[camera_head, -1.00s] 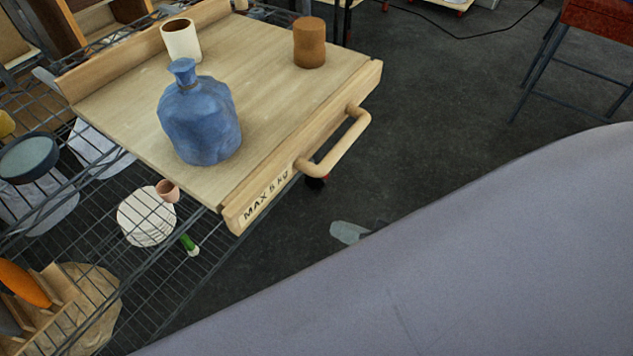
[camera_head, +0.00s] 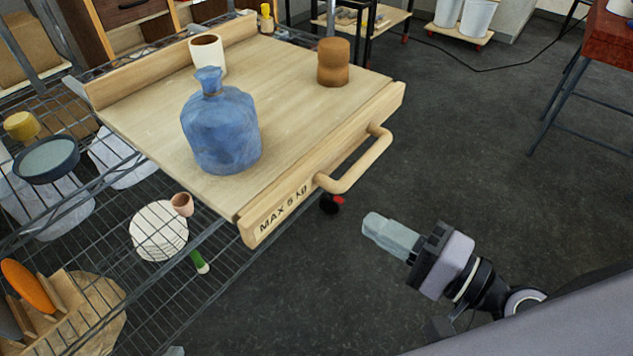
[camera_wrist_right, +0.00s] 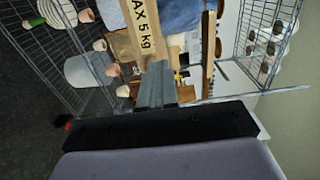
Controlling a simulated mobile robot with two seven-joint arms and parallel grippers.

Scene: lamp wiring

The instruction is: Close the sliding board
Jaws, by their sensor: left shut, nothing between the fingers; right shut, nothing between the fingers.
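The sliding board (camera_head: 150,115) is a pale wooden tray-like board on a wire shelf, pulled out toward the room. Its front, marked "MAX 5 kg", has a wooden bar handle (camera_head: 358,165). A blue bottle (camera_head: 221,130), a white cup (camera_head: 207,55) and a brown cylinder (camera_head: 333,62) stand on it. My right gripper (camera_head: 378,230) is shut and empty, below and right of the handle, apart from it. In the right wrist view its fingers (camera_wrist_right: 156,85) point toward the labelled front (camera_wrist_right: 146,38). Only a tip of my left gripper (camera_head: 173,351) shows at the bottom edge, below the shelf.
The lower wire shelf holds white plates (camera_head: 158,231), a small terracotta pot (camera_head: 182,204) and a rack with an orange item (camera_head: 27,286). A red-topped stool (camera_head: 607,35) stands at right. The dark floor before the board is clear.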

